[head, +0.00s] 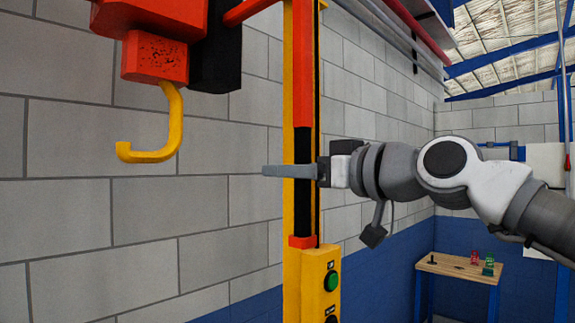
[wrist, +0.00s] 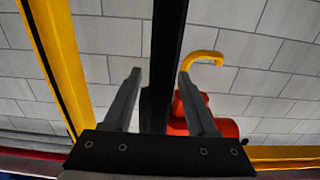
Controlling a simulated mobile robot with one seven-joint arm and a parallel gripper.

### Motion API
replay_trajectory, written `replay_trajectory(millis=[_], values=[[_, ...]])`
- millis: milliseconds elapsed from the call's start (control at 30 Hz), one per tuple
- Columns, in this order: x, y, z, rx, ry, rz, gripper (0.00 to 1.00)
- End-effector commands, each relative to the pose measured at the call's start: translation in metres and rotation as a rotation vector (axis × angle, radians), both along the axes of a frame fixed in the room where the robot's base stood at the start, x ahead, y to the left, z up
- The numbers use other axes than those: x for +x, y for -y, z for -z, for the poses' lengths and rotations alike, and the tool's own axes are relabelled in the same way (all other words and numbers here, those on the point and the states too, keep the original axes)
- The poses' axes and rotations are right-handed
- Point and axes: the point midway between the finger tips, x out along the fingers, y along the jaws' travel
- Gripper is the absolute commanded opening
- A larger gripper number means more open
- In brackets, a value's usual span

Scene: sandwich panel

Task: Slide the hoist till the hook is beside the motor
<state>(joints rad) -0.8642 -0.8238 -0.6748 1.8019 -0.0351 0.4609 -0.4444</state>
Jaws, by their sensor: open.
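The hoist (head: 155,58) is an orange-red block with a black part at the upper left of the head view. Its yellow hook (head: 172,120) hangs open below it, and the hook also shows right of the fingers in the wrist view (wrist: 205,56). A yellow control box (head: 318,285) with a green button hangs below a black and orange upright strip (head: 303,165). My gripper (head: 266,171) is open at that strip's black part. In the wrist view a black bar (wrist: 165,40) runs between the fingers; contact is unclear. I cannot identify the motor.
A wooden-topped bench (head: 455,266) at the far right holds small red and green items (head: 488,267). A grey block wall (head: 80,220) stands behind the hoist. Red and grey rails (head: 400,30) run overhead. The space below the hook looks clear.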

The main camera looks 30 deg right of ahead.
Motion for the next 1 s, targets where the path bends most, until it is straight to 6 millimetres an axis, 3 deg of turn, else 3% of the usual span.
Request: replay_trajectory(millis=[400, 700, 1000], values=[[0.008, -0.0029, 0.0005, 0.0, -0.001, 0.0, 0.56], [0.0077, -0.0029, 0.0004, 0.0, -0.001, 0.0, 0.02], [0.0076, -0.003, 0.0003, 0.0, -0.001, 0.0, 0.0]])
